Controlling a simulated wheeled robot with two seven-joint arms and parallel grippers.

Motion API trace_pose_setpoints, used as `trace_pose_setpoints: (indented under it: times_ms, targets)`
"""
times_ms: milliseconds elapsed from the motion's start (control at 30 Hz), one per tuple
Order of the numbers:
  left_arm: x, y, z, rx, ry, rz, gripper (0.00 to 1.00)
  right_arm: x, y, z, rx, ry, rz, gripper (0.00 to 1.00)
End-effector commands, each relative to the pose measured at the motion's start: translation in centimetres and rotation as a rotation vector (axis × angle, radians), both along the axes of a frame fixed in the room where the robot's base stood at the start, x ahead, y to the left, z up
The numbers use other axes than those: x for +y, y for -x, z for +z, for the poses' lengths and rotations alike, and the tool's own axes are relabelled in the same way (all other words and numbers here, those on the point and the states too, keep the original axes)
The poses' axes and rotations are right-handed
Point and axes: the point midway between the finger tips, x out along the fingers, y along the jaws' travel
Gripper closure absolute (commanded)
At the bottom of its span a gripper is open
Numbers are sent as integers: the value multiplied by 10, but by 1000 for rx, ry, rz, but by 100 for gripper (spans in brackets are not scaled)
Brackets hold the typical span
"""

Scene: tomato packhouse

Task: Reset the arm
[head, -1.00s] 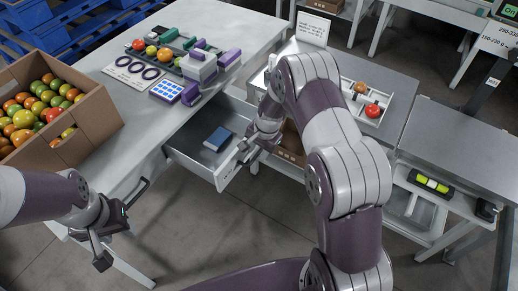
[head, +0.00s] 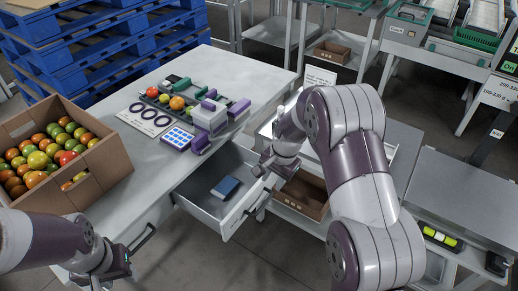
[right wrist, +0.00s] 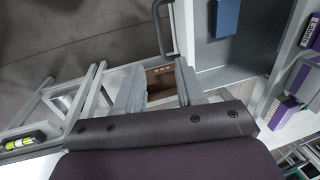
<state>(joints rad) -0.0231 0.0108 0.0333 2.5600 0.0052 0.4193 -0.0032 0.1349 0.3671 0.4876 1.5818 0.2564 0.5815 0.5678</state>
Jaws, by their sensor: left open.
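My left gripper (head: 110,284) is at the lower left, beside the table's front; its fingertips are partly cut off by the picture's edge. My right arm (head: 350,165) reaches in from the lower right and bends down. Its gripper (head: 264,168) hangs by the front right side of the open drawer (head: 243,214). A blue box (head: 225,187) lies in the drawer and shows in the right wrist view (right wrist: 226,17).
A cardboard box (head: 105,160) of tomatoes stands on the table (head: 255,62) at left. Rings, a blue-dotted tray (head: 178,138) and purple-grey blocks (head: 210,115) lie beside it. Another cardboard box (head: 303,195) is under the right-hand bench. Blue pallets (head: 80,60) stand behind.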

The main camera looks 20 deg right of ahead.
Motion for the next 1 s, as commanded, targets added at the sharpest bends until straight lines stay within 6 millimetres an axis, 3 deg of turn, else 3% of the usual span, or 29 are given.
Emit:
trace_pose_setpoints:
  times_ms: [200,267,367,500,600,667,733,1000]
  targets:
    - [0,0,0,0,0,0,57,-1,1,-2,-11,20,81,62]
    - [0,0,0,0,0,0,57,-2,27,-12,23,50,202,62]
    - [0,0,27,1,0,0,57,4,76,27,43,107,445,62]
    - [0,0,77,-1,0,0,57,19,151,104,40,178,767,62]
    - [0,0,106,-1,0,0,57,27,190,149,21,213,889,62]
    - [0,0,117,-1,0,0,57,31,198,167,1,225,910,62]
    - [0,0,118,-1,0,0,57,34,194,175,-25,236,917,62]
    - [0,0,114,1,0,0,57,35,194,170,-25,235,916,62]
